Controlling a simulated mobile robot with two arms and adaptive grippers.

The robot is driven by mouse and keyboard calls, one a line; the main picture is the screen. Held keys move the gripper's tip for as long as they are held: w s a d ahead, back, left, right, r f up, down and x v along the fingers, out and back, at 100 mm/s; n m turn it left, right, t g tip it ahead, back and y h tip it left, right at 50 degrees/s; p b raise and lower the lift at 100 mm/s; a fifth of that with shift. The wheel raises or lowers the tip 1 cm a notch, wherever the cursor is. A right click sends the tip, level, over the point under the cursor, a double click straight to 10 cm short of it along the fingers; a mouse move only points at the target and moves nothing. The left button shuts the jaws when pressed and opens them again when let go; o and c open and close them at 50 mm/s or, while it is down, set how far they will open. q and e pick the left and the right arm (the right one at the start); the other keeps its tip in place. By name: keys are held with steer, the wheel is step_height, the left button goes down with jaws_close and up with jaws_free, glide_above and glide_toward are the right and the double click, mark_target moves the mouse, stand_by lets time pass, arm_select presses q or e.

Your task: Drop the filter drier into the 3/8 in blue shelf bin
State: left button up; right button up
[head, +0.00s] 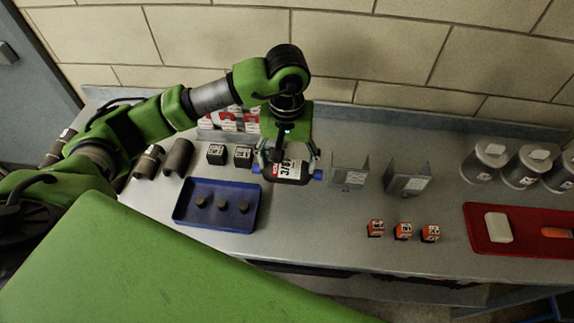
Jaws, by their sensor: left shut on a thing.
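My left gripper (287,160) reaches over the bench from above and is shut on the filter drier (288,172). The filter drier is a dark cylinder with a white label reading 3/8 and a blue cap at each end. It lies about level across the fingers, seemingly above the bench top. I cannot make out a blue shelf bin marked 3/8 in. The one plainly blue container is a shallow tray (217,223) to the left, holding three small dark round pieces. My right gripper is not in view.
Two grey metal holders (350,173) (408,181) stand right of the drier. A red tray (480,243) and grey canisters (484,162) are at right. Dark cylinders (178,157) and black boxes (216,154) are at left.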

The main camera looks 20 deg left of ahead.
mark_target(287, 166)
arm_select(q)
steer(key=shift+f+p, duration=0.45)
steer(key=shift+f, duration=0.9)
steer(key=shift+f, duration=0.15)
steer(key=o, duration=1)
steer(key=shift+f+b, duration=0.1)
steer(key=shift+b, duration=0.2)
steer(key=o, duration=0.4)
steer(key=shift+s, duration=0.1)
steer(key=shift+o, duration=0.2)
